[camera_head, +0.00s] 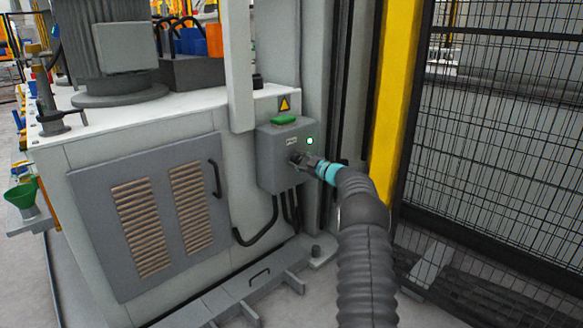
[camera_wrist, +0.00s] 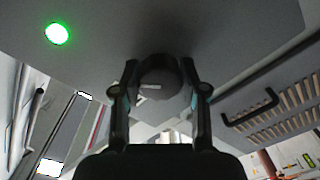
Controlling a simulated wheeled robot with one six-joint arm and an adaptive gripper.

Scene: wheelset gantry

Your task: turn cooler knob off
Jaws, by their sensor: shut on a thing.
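The cooler control box (camera_head: 271,163) is a grey box on the corner of the large machine cabinet. It has a green part (camera_head: 283,120) on top and a lit green lamp (camera_head: 310,141) on its face. The lamp (camera_wrist: 57,34) also glows green in the wrist view. My gripper (camera_head: 299,160) is at the front of the box, below the lamp. In the wrist view, the dark round knob (camera_wrist: 160,78) sits between my gripper's two fingers (camera_wrist: 160,88), which are shut on it. A pale mark shows on the knob. In the head view my gripper mostly hides the knob.
A yellow post (camera_head: 396,95) and a black mesh fence (camera_head: 500,130) stand close on the right. The cabinet's louvred door (camera_head: 150,215) is left of the box. Black cables (camera_head: 262,235) hang below it, above a grey floor frame (camera_head: 240,290).

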